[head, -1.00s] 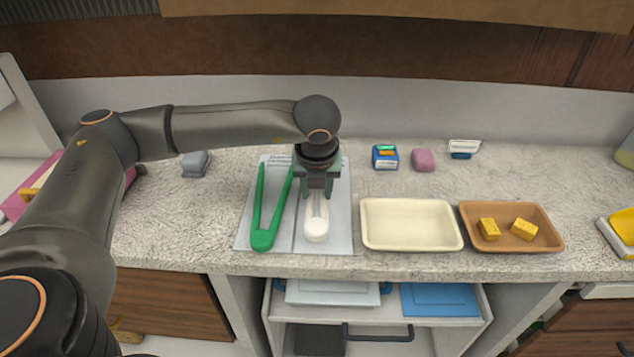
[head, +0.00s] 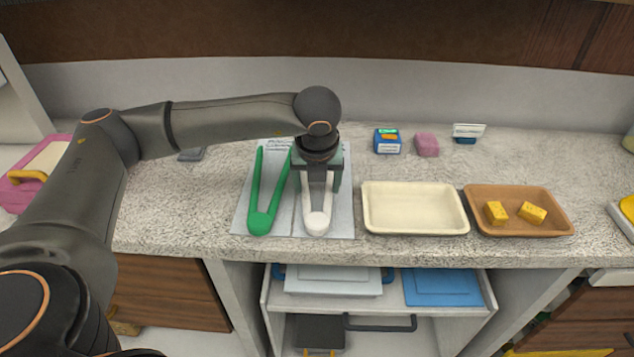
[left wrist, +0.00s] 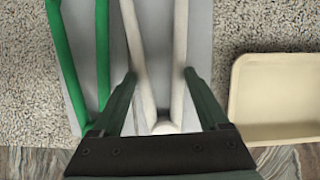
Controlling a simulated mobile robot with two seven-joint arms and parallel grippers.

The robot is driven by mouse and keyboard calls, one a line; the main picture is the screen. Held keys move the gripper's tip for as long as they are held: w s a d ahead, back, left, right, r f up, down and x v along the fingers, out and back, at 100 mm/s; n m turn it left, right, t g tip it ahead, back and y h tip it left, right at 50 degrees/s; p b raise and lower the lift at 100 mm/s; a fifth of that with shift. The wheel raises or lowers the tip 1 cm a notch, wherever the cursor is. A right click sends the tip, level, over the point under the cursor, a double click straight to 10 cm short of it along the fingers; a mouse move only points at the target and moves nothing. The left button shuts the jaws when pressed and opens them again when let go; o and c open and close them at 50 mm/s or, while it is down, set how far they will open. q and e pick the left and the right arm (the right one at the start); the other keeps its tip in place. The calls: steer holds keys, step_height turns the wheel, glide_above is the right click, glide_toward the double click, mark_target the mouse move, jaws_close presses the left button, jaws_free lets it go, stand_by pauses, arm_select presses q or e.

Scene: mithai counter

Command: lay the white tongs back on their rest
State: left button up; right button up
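The white tongs (head: 316,222) lie on the right half of the pale grey rest (head: 342,225), hinge end toward the counter's front edge. Their two arms are spread apart. In the left wrist view the white tongs (left wrist: 161,127) lie between the fingers of my left gripper (left wrist: 159,74). The fingers stand open, one on each side of the tongs. In the head view my left gripper (head: 318,180) is over the far part of the tongs and hides their tips. The green tongs (head: 260,222) lie on the left half of the rest. My right gripper is not in view.
A cream tray (head: 415,228) stands just right of the rest, and a brown tray (head: 520,230) with yellow sweets is beyond it. A blue box (head: 387,142), a pink block (head: 426,145) and a small sign (head: 469,131) stand behind.

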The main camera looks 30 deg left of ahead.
arm_select(q)
steer(key=o, duration=0.3)
steer(key=shift+r, duration=0.1)
steer(key=shift+d+r, duration=0.1)
steer(key=shift+r, duration=0.25)
steer(key=v, duration=1.1)
steer(key=shift+s+r, duration=0.2)
steer(key=shift+r, duration=0.1)
